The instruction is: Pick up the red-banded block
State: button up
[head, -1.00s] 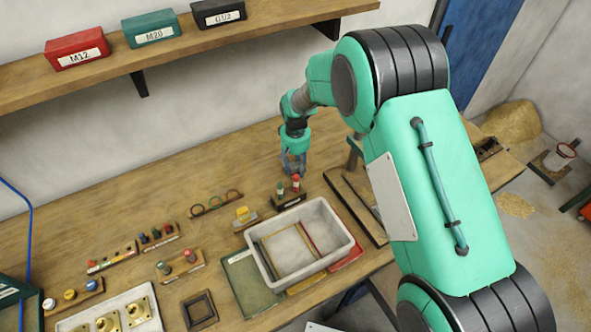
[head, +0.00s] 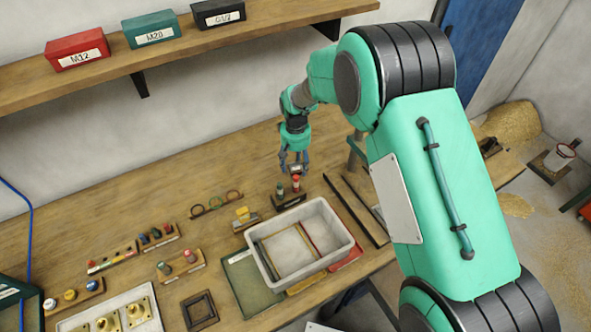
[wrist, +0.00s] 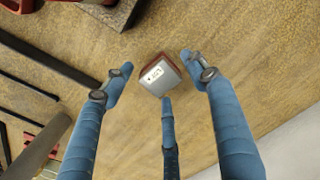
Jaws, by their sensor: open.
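The red-banded block (wrist: 158,75) shows in the wrist view with a pale grey labelled top and a dark red band around its sides. It stands on the wooden bench, between the fingertips of my gripper (wrist: 157,82). The three blue fingers are spread, one to the left, one to the right and one below the block in the picture. Gaps show at the left and right fingers; I cannot tell whether the lower finger touches it. In the head view my gripper (head: 294,163) points down over the bench, and the block is small and partly hidden among the fingers.
A small stand with green and red pegs (head: 289,200) is close in front of my gripper. A white tray (head: 347,243) lies nearer, and dark bars (head: 358,211) lie to the right. Bare bench (head: 215,165) lies to the left.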

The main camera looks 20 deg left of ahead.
aim_at(295, 165)
notch_tip(295, 165, up, 12)
jog(key=p, duration=0.1)
jog(key=shift+s, duration=0.15)
dwell(0.4)
dwell(0.4)
jog(key=shift+w+a+p, duration=0.1)
jog(key=shift+w+p, duration=0.25)
jog(key=shift+p, duration=0.05)
jog(key=shift+f, duration=0.2)
jog(key=shift+f+b, duration=0.4)
jog(key=shift+f, duration=3.8)
jog(key=shift+f+b, duration=0.3)
jog(key=shift+f, duration=2.3)
